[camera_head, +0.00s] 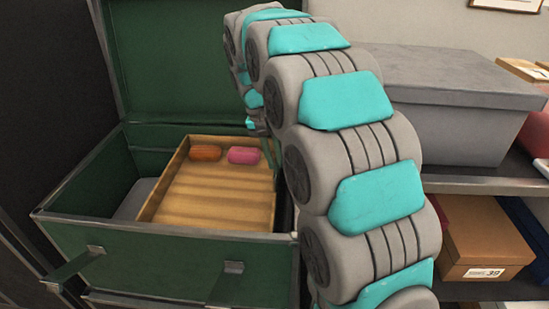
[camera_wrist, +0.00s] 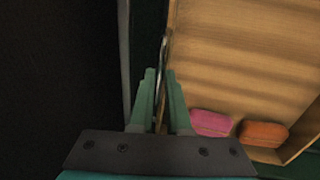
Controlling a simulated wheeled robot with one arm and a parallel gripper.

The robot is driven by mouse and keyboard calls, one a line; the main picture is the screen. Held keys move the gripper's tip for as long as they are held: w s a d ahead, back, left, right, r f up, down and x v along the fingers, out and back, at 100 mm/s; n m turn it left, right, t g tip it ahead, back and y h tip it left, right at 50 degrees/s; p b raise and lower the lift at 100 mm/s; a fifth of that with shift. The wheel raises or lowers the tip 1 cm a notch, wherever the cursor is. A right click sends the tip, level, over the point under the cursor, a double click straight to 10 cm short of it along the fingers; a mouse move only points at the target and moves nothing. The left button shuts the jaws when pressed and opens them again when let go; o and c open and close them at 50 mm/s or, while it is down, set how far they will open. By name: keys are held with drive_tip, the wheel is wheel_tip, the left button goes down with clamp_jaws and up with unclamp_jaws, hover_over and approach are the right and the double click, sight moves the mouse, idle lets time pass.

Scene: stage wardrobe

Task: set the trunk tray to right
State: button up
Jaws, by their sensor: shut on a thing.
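The trunk tray (camera_head: 215,212) is a shallow tan wooden tray inside the open green trunk (camera_head: 160,258), towards the trunk's right side. An orange roll (camera_head: 205,152) and a pink roll (camera_head: 243,155) lie in it at the far end. In the wrist view the tray (camera_wrist: 240,55) fills the right, with the pink roll (camera_wrist: 211,123) and orange roll (camera_wrist: 263,134) near its corner. My gripper (camera_wrist: 160,72) is shut on a thin grey handle-like piece at the tray's side. My arm hides most of this contact in the head view.
The trunk's lid (camera_head: 180,60) stands open behind. A grey object (camera_head: 134,200) lies in the trunk left of the tray. A dark wall stands left.

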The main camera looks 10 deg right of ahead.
clamp_jaws()
idle(0.8)
drive_tip(key=d, duration=0.2)
drive_tip(key=s+d, duration=0.1)
drive_tip(key=d, duration=0.1)
drive_tip(key=shift+s+d+r, duration=0.1)
drive_tip(key=shift+s+d, duration=0.05)
drive_tip(key=o, duration=0.6)
unclamp_jaws()
drive_tip(key=shift+d, duration=0.1)
